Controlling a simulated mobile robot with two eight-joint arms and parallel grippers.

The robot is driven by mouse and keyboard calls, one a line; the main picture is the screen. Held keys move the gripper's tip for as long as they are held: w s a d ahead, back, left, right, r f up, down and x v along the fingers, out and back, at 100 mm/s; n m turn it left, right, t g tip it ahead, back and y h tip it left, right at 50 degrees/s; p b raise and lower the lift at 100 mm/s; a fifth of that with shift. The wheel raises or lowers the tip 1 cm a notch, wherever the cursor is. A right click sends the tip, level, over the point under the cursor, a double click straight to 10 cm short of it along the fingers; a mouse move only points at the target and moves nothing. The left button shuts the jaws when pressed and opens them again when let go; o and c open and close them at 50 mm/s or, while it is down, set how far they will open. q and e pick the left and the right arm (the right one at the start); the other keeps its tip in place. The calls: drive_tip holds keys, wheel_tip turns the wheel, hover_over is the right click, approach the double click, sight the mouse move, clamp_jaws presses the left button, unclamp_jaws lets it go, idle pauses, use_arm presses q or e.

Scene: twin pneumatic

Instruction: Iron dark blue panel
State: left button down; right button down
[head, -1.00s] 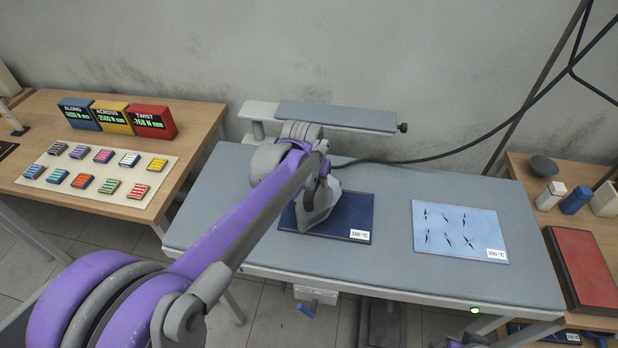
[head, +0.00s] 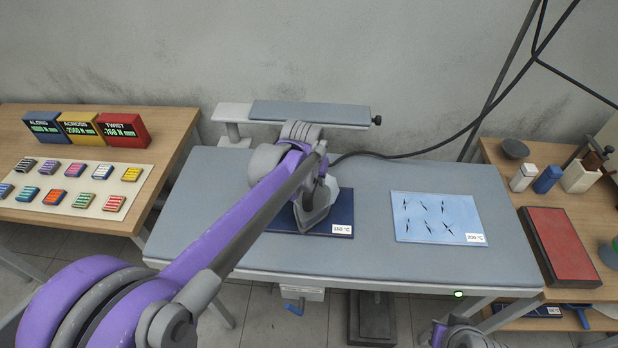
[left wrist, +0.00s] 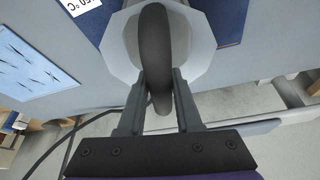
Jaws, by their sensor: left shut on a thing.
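The dark blue panel (head: 342,208) lies flat on the grey padded board (head: 190,225), with a temperature label at its near right corner. The grey iron (head: 316,208) rests over the panel, and its handle (left wrist: 154,40) shows in the left wrist view. My left gripper (left wrist: 158,95) is shut on this handle. In the head view my left arm hides the panel's left part and most of the iron's handle. Whether the soleplate touches the cloth cannot be told. My right gripper is not seen; only part of my right arm shows at the bottom.
A light blue panel (head: 438,218) with dark creases lies to the right on the board. A narrow sleeve board (head: 310,113) stands behind. A dark cable (head: 420,150) runs off right. A red pad (head: 562,246) lies on the right table; coloured displays (head: 122,130) stand on the left table.

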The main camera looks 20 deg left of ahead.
use_arm(q)
drive_tip(key=shift+d, duration=0.2)
drive_tip(key=shift+w+d+r, duration=0.1)
drive_tip(key=shift+w+d, duration=0.2)
drive_tip(key=shift+d, duration=0.5)
drive_tip(key=shift+w+d+r, duration=0.1)
drive_tip(key=shift+w+d, duration=0.15)
drive_tip(key=shift+d, duration=0.5)
drive_tip(key=shift+f, duration=0.2)
drive_tip(key=shift+s+a+f, duration=0.1)
drive_tip(key=shift+s+a, duration=0.1)
drive_tip(key=shift+a, duration=0.45)
drive_tip(key=shift+s+a+f, duration=0.1)
drive_tip(key=shift+s+a, duration=0.15)
drive_tip(key=shift+a, duration=0.4)
drive_tip(key=shift+s+a, duration=0.2)
drive_tip(key=shift+a, duration=0.45)
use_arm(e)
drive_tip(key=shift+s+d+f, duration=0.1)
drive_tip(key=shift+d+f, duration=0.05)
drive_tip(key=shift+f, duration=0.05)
use_arm(q)
drive_tip(key=s+a, duration=0.2)
drive_tip(key=a, duration=0.8)
drive_tip(key=shift+a+r, duration=0.35)
drive_tip(key=shift+a, duration=0.05)
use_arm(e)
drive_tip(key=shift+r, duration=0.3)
